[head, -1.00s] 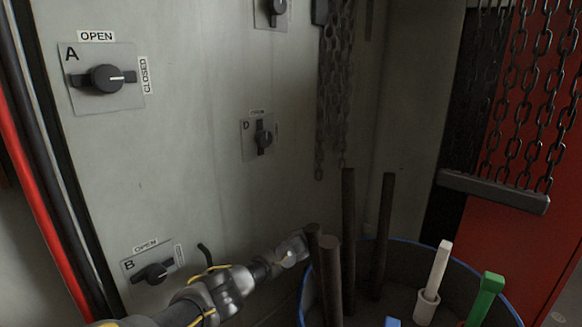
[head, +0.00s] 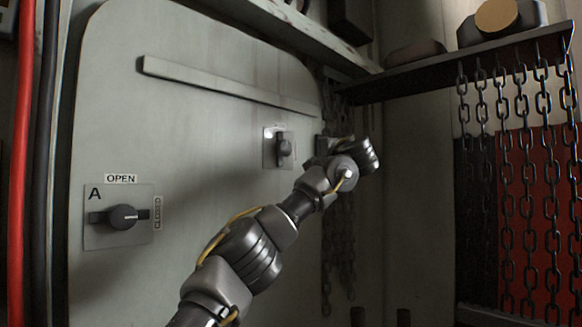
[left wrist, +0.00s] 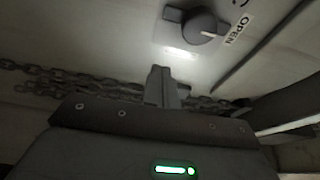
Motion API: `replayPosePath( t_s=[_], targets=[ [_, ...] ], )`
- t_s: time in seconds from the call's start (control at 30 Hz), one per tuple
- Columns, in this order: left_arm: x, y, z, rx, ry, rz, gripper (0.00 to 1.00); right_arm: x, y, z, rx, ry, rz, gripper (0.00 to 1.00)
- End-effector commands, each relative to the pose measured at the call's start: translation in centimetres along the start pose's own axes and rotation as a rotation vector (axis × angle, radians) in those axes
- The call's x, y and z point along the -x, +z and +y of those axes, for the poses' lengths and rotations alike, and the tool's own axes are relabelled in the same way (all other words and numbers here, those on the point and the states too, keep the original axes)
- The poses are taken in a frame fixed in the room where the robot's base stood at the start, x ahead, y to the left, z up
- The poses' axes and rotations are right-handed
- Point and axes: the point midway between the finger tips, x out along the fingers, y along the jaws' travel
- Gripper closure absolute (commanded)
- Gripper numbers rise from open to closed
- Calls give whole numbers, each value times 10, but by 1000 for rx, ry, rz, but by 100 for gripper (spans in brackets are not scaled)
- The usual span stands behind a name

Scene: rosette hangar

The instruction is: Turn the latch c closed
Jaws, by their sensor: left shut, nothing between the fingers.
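A white mark on the knob faces the OPEN side. My left gripper (left wrist: 165,85) is shut and empty, apart from the knob. In the head view my left arm reaches up beside the latch and its fingertips cannot be made out. My right gripper is not in view.
Latch A (head: 122,217) sits lower left on the door, handle level, mark toward CLOSED. A raised bar (head: 225,85) crosses the door above latch C. A shelf (head: 450,75) juts out at upper right with chains (head: 508,200) below. More chains hang behind my arm.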

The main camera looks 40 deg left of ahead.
Motion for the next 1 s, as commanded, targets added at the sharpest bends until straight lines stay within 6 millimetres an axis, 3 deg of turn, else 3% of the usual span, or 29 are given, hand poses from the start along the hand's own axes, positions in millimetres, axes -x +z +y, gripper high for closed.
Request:
replayPosePath(
  t_s=[0.27,0.73,0.8,1.0],
  targets=[
    [-14,0,-4,-1,2,-2,100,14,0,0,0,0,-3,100],
    [-102,0,-8,-1,2,0,100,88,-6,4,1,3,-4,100],
    [-99,6,0,1,0,4,100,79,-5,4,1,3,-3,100],
    [-93,22,-1,1,0,3,100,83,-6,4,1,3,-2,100]
  ],
)
